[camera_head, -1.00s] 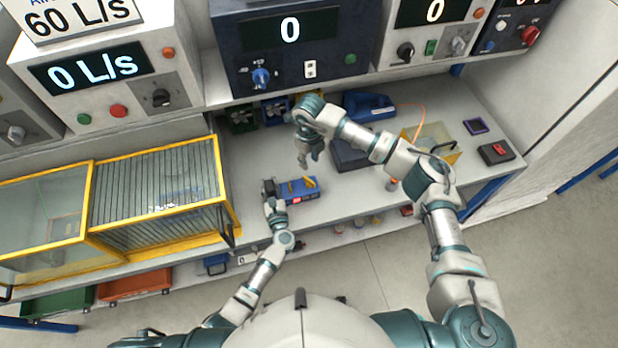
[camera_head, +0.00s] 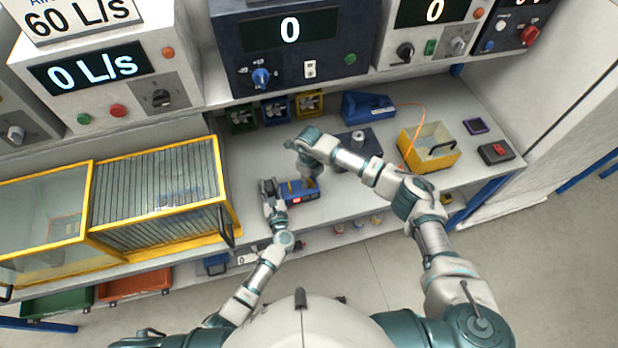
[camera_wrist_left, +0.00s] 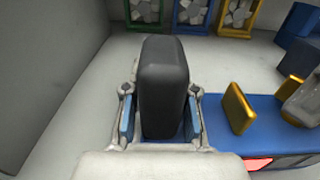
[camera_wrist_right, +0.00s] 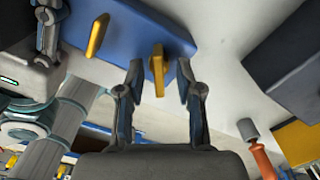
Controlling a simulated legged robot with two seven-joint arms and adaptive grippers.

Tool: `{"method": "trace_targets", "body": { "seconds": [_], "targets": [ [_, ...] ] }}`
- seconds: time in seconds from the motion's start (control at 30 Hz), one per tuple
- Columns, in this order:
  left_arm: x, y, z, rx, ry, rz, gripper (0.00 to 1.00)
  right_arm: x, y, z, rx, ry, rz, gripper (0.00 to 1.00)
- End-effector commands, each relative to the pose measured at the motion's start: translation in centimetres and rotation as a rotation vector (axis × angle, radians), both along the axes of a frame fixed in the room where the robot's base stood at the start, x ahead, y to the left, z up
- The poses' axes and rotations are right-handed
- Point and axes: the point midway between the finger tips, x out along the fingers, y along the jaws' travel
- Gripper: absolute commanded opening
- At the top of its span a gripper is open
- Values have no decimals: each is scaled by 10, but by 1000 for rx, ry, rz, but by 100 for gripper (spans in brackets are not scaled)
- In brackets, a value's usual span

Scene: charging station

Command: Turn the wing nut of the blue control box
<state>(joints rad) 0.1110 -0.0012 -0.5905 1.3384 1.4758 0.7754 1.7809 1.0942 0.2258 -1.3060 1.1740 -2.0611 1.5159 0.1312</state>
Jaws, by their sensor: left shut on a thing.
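The blue control box (camera_head: 298,192) lies on the bench, with a red light on its front. Two yellow upright pieces stand on it in the right wrist view: one nearer my gripper (camera_wrist_right: 157,68) and one farther off (camera_wrist_right: 97,36). I cannot tell whether both belong to the wing nut. My left gripper (camera_head: 269,203) is shut on a black upright block (camera_wrist_left: 163,85) at the box's left end. My right gripper (camera_wrist_right: 160,78) is open over the box, its fingertips on either side of the nearer yellow piece. In the head view my arm partly hides that area.
A yellow-framed glass case (camera_head: 228,217) stands left of the box. Behind are several coloured fan units (camera_head: 274,110). A blue tool (camera_head: 368,106), a dark block (camera_head: 360,152) and a yellow bin (camera_head: 430,158) are to the right. The bench's front edge is close.

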Motion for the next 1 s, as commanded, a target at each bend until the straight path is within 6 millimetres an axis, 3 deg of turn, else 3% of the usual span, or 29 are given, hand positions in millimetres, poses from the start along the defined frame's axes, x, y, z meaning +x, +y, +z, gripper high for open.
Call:
{"method": "trace_targets", "body": {
  "seconds": [0.2,0.37,0.77,1.0],
  "targets": [
    [0,0,0,0,0,0,0,0,0,0,0,0,0,35],
    [0,0,0,0,0,0,0,0,0,0,1,-1,0,0],
    [0,0,0,0,0,0,0,1,0,0,0,-1,-26,0],
    [0,0,0,0,0,1,0,1,-1,0,0,-3,-146,0]
  ]
}}
